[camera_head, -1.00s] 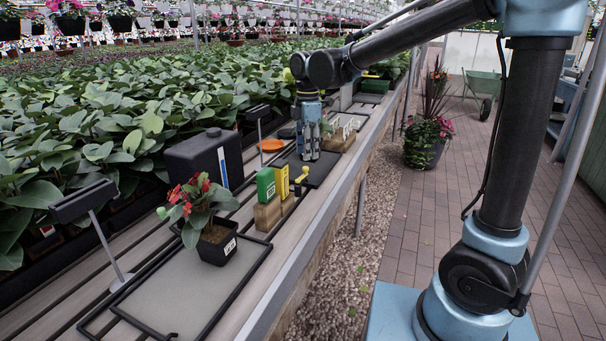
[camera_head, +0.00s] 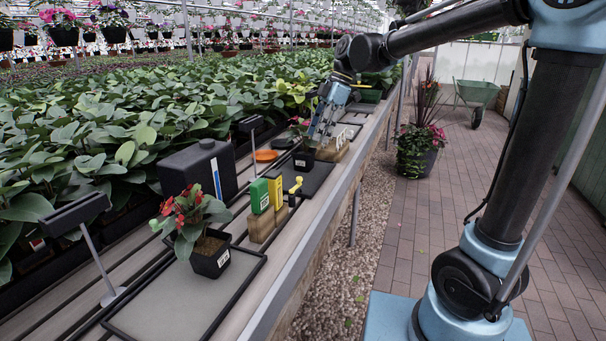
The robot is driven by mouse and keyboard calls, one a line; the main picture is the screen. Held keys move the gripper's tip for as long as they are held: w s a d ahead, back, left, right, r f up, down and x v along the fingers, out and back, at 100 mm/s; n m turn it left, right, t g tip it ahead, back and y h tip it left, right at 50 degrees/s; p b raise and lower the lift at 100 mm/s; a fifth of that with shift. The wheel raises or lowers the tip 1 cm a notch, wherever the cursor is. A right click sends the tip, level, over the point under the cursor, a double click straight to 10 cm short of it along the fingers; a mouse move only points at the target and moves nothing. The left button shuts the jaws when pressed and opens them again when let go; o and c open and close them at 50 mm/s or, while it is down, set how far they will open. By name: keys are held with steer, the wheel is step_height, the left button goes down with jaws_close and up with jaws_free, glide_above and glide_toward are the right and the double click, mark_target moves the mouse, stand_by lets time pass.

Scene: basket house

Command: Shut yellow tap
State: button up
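The yellow tap (camera_head: 296,185) has a small yellow lever and stands beside a yellow plate (camera_head: 276,191) on a wooden block at the bench's right side. Its lever appears raised; whether it is open or shut is too small to tell. My gripper (camera_head: 318,138) is beyond the tap, higher in the picture and slightly right, apart from it and tilted downward. The gripper is close to a small dark pot with a plant (camera_head: 303,160). Its fingers are too small to tell whether they are open or shut, or whether they touch the pot.
A green plate (camera_head: 259,196) stands left of the yellow one. A red-flowered potted plant (camera_head: 211,262) is in front on a tray (camera_head: 160,305). A black canister (camera_head: 198,170), an orange dish (camera_head: 265,155) and lettered wooden blocks (camera_head: 335,147) are nearby. A paved aisle lies right.

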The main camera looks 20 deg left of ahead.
steer(key=x, duration=1.4)
steer(key=shift+a+f, duration=0.1)
steer(key=shift+f, duration=0.2)
